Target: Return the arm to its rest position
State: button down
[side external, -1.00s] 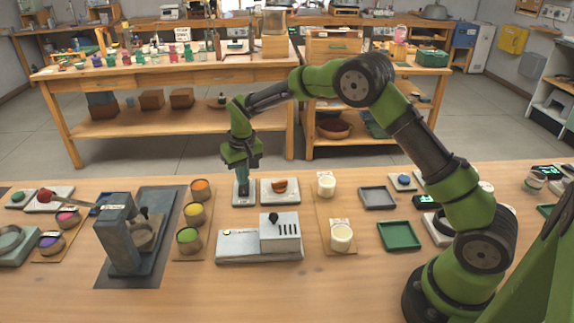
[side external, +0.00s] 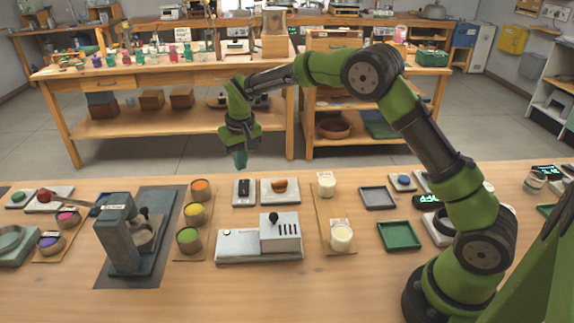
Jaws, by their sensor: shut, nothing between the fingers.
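My gripper (side external: 240,160) hangs from the green and black arm, pointing down. It is shut and holds nothing. It is in the air above the back of the table (side external: 330,285), over a small white plate (side external: 244,199) with a dark item on it. A gap shows between the fingertips and the plate. The arm reaches left from its base at the lower right, with the elbow raised high.
A white device with a dark knob (side external: 273,219) stands in front of the plate. A grey press (side external: 118,235) and several colored cups (side external: 193,211) are to the left. White jars (side external: 341,236) and a green tray (side external: 399,236) are to the right. The front of the table is clear.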

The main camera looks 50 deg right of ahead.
jog(key=s+r+t, duration=0.1)
jog(key=s+r, duration=0.4)
jog(key=s, duration=0.5)
jog(key=s+a+r+t+y, duration=0.1)
jog(key=s+r, duration=0.3)
jog(key=s, duration=0.7)
jog(key=s+r+m+t+y, duration=0.1)
jog(key=s+r+t, duration=0.2)
jog(key=s, duration=0.8)
notch_tip(320, 180, up, 3)
jog(key=shift+a+f, duration=0.2)
